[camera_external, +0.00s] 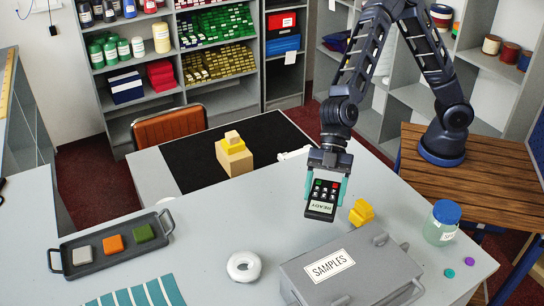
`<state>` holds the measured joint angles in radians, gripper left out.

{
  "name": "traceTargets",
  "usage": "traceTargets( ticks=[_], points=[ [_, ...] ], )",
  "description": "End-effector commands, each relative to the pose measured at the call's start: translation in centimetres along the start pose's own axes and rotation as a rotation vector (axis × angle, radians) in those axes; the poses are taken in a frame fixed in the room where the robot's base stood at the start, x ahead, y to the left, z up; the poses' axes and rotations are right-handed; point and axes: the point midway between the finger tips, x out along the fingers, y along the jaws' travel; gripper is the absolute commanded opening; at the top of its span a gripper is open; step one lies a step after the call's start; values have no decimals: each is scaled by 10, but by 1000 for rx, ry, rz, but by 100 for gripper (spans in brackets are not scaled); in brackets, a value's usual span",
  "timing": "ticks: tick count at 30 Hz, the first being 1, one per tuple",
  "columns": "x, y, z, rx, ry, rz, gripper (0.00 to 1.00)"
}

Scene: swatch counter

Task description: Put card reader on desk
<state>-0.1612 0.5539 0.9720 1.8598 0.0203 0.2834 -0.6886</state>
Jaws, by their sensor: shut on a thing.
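The card reader (322,197) is a dark handheld device with a keypad, a few coloured keys and a pale screen reading "READY". My gripper (328,181) is shut on it, with teal fingers on its two sides. It appears to be held above the grey counter (205,210), behind the samples case; the exact height is hard to tell. Behind the counter is a lower desk-like surface (153,178) with a black mat (193,160) and an orange-brown chair (170,125) at its far side.
Yellow and tan blocks (234,157) are stacked on the mat. On the counter are a grey "SAMPLES" case (350,272), a yellow piece (361,212), a blue-lidded jar (441,224), a white ring (243,266), a swatch tray (112,246) and teal strips (140,294). The mat's left part is clear.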

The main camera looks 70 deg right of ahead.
Motion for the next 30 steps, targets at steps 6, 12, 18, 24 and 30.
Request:
traceTargets(
  ticks=[6,12,18,24,30],
  points=[
    [35,-1,34,1,0,-3,31],
    [59,-1,58,-1,0,-1,31],
    [68,0,68,-1,1,0,31],
    [81,-1,81,-1,0,-2,31],
    [98,0,97,0,0,-1,31]
  ],
)
